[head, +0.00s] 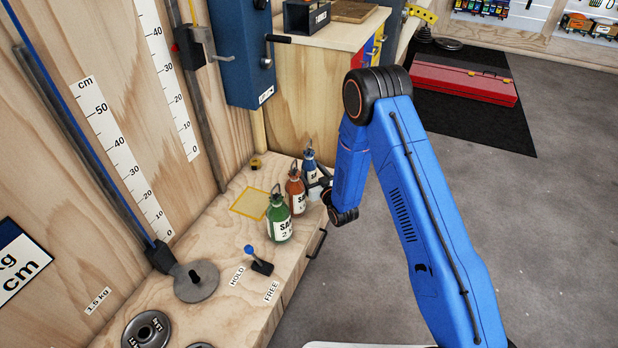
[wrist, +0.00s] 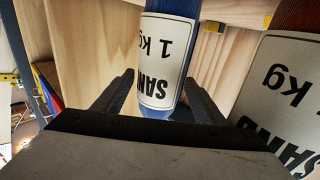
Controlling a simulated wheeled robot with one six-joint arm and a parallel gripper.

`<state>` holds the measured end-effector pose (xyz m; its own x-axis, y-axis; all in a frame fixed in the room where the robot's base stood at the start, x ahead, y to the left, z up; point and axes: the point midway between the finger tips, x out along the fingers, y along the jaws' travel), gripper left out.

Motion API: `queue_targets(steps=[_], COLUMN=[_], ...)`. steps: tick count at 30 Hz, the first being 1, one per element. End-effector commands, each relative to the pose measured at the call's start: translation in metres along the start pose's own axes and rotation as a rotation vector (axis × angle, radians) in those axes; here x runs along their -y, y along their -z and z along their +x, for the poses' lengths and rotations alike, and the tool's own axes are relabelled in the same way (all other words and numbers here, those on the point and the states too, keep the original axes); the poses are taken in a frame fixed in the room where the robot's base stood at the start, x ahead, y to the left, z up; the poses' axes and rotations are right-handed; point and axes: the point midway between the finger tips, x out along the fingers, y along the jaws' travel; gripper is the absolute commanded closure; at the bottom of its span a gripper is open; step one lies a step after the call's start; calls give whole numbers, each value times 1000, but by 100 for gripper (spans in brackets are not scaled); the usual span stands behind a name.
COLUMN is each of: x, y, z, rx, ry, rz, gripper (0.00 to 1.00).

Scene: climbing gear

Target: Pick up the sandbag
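A blue sandbag (head: 309,172) stands upright on the wooden bench, at the far end of a row of bottle-shaped sandbags. In the wrist view the blue sandbag (wrist: 165,62) fills the middle, its white label reading "SAND 1 kg" upside down. My gripper (wrist: 161,88) is open, with one dark finger on each side of the blue sandbag. I cannot tell whether either finger touches it. In the head view my gripper (head: 320,184) is partly hidden by the arm and the bags. An orange sandbag (head: 295,192) and a green sandbag (head: 279,219) stand nearer.
The orange sandbag also shows close on the right in the wrist view (wrist: 280,100). A yellow outlined square (head: 250,203) on the bench is empty. A blue-knobbed lever (head: 258,262) and metal weight discs (head: 195,281) are nearer. The wooden wall bounds the left; open floor lies right.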

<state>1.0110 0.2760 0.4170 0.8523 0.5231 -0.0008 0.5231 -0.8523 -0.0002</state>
Motion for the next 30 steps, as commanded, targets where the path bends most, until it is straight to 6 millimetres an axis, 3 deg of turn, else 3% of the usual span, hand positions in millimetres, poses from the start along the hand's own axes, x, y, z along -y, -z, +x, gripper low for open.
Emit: queue_targets(steps=[1,6,8,20,30], x=[0,0,0,0,0], y=[0,0,0,8,52], z=[0,0,0,1,0], rx=[0,0,0,-5,-7], ry=[0,0,0,0,0], rz=[0,0,0,-1,-1], gripper=[48,89,100,100,100])
